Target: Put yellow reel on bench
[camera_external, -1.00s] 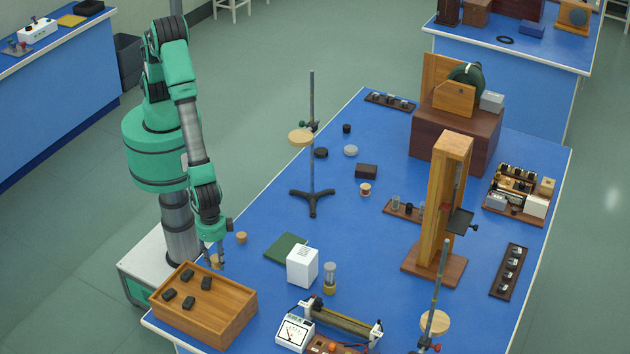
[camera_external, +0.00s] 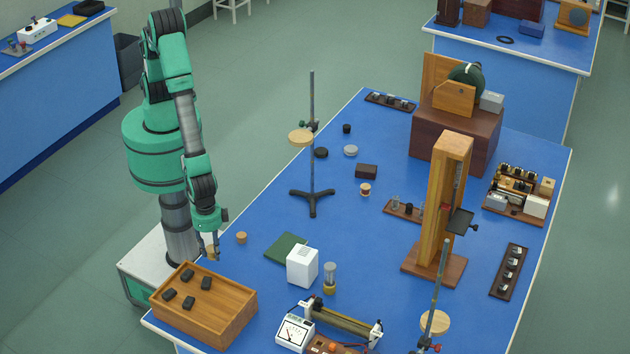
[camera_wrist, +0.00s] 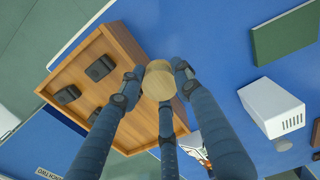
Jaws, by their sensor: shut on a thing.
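My gripper (camera_external: 211,246) is shut on a small round tan-yellow piece (camera_wrist: 159,81), taken to be the yellow reel. Its flat round face shows between the fingers in the wrist view. In the outside view only a small part of the reel (camera_external: 210,253) shows below the fingers, beside the back rim of the wooden box. The reel appears held above the blue bench (camera_external: 270,220), near its left edge; the exact height is hard to tell.
The wooden box (camera_external: 232,311), with several black blocks in it, stands close to my gripper. A cork-like cylinder (camera_external: 241,238), a green pad (camera_external: 286,247) and a white box (camera_external: 302,266) stand to the right. Bare bench lies beyond the cylinder.

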